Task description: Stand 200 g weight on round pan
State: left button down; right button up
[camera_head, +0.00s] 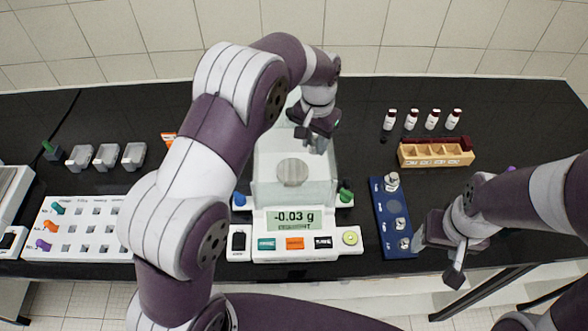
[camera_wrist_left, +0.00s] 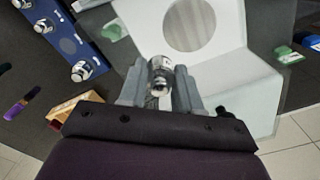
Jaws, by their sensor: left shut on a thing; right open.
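My left gripper (camera_head: 316,138) hangs over the back of the balance, above and behind the round pan (camera_head: 292,172). In the left wrist view, its fingers (camera_wrist_left: 158,90) are shut on a shiny metal weight (camera_wrist_left: 159,76). I cannot read the weight's marking, and it is not clearly seen in the head view. The grey round pan also shows in the left wrist view (camera_wrist_left: 190,24), bare and apart from the weight. The balance display (camera_head: 292,219) reads -0.03 g. My right gripper (camera_head: 437,258) is open and empty, near the table's front edge.
A blue weight rack (camera_head: 378,212) with metal weights and one bare round spot stands right of the balance. Clear shield walls (camera_head: 327,178) surround the pan.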

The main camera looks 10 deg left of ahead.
aim_at(292, 170)
pick_arm(q)
jog(key=s+a+p, duration=0.1)
jog(key=a, duration=0.1)
jog(key=s+a+f+p, duration=0.1)
jog(key=a, duration=0.1)
jog(key=shift+s+f, duration=0.1)
jog(key=shift+f, duration=0.1)
jog(key=shift+w+a+f+p, duration=0.2)
jog(key=shift+a+f+p, duration=0.15)
jog(key=shift+f, duration=0.25)
jog(key=shift+w+a+f+p, duration=0.2)
jog(key=shift+f+p, duration=0.15)
jog(key=shift+f, duration=0.2)
notch_tip(292, 170, down, 3)
jog(key=shift+s+d+r+p, duration=0.1)
jog(key=shift+s+p, duration=0.05)
jog(key=shift+p, duration=0.45)
jog(key=shift+s+f, duration=0.2)
jog(key=shift+f, duration=0.05)
jog(key=shift+w+f, duration=0.1)
jog(key=shift+f, duration=0.05)
jog(key=c, duration=0.8)
grip_release()
